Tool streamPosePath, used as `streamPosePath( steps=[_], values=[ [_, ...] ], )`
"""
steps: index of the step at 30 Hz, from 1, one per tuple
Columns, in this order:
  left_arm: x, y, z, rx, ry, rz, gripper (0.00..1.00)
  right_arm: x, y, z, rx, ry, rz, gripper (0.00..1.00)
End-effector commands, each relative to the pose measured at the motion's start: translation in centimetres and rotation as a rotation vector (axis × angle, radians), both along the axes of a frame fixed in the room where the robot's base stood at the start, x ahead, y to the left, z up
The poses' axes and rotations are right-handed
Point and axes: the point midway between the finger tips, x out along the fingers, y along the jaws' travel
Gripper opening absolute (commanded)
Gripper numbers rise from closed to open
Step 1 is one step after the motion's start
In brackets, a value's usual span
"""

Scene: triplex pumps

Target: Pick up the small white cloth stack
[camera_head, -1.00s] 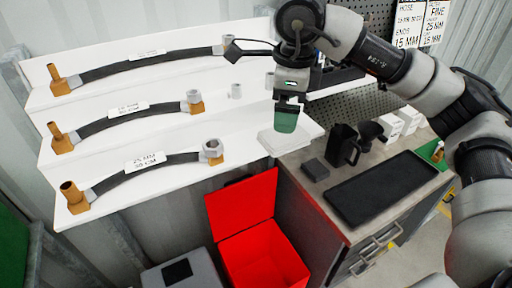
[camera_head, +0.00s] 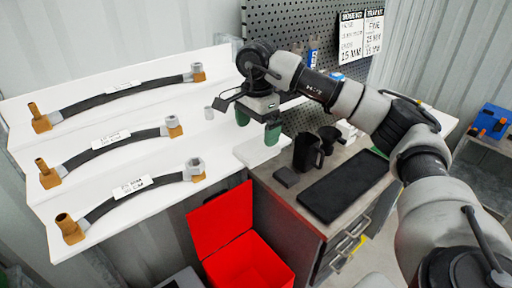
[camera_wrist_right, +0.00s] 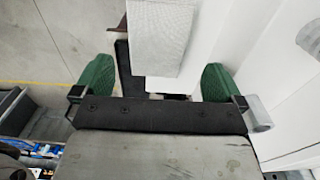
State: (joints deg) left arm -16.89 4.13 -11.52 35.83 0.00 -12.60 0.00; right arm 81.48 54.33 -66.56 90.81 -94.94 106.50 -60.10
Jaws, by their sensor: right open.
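The small white cloth stack (camera_head: 260,151) lies flat at the right end of the lowest white shelf. In the right wrist view the stack (camera_wrist_right: 160,38) is a pale, finely textured block ahead of the jaws, between the lines of the two fingers. My right gripper (camera_head: 257,125) is open and empty, with its green fingers just above the stack. The fingers also show wide apart in the right wrist view (camera_wrist_right: 157,84). Whether they are level with the stack I cannot tell. My left gripper is not in view.
Hoses with brass ends (camera_head: 140,188) lie on the stepped shelves (camera_head: 215,186) to the left. An open red bin (camera_head: 247,262) stands below. A black mug (camera_head: 306,152), a small dark block (camera_head: 287,177) and a black tray (camera_head: 343,186) sit on the bench to the right.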

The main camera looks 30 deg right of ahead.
Motion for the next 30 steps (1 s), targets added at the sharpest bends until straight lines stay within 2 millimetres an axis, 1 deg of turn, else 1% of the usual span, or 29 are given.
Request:
streamPosePath(
  steps=[2, 6, 10, 13, 18, 19, 20, 27, 28, 30],
  values=[
    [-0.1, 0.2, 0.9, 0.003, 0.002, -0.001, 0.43, -0.2, 0.1, -0.6, -0.001, 0.004, 0.001, 1.00],
    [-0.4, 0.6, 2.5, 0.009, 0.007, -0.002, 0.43, -0.5, 0.3, -2.7, 0.000, 0.005, 0.000, 1.00],
    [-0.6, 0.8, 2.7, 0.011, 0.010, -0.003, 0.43, -0.4, 0.3, -4.4, 0.000, 0.003, -0.002, 1.00],
    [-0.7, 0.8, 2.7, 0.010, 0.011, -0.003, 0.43, -0.4, 0.3, -4.9, 0.000, 0.001, -0.001, 1.00],
    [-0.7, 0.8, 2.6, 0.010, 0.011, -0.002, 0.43, -0.4, 0.3, -5.0, 0.000, 0.000, -0.001, 1.00],
    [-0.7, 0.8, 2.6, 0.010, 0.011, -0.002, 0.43, -0.4, 0.3, -5.0, 0.000, 0.000, -0.001, 0.98],
    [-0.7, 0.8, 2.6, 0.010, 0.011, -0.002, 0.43, -0.4, 0.3, -5.0, 0.000, 0.000, -0.001, 0.94],
    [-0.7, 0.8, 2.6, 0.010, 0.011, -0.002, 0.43, -0.4, 0.3, -5.0, 0.000, 0.000, -0.001, 0.57],
    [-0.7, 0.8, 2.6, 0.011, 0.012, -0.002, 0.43, -0.4, 0.3, -4.9, 0.000, 0.000, -0.001, 0.55],
    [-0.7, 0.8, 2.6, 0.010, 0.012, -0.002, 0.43, -0.4, 0.3, -4.9, 0.000, 0.000, -0.001, 0.55]
  ],
)
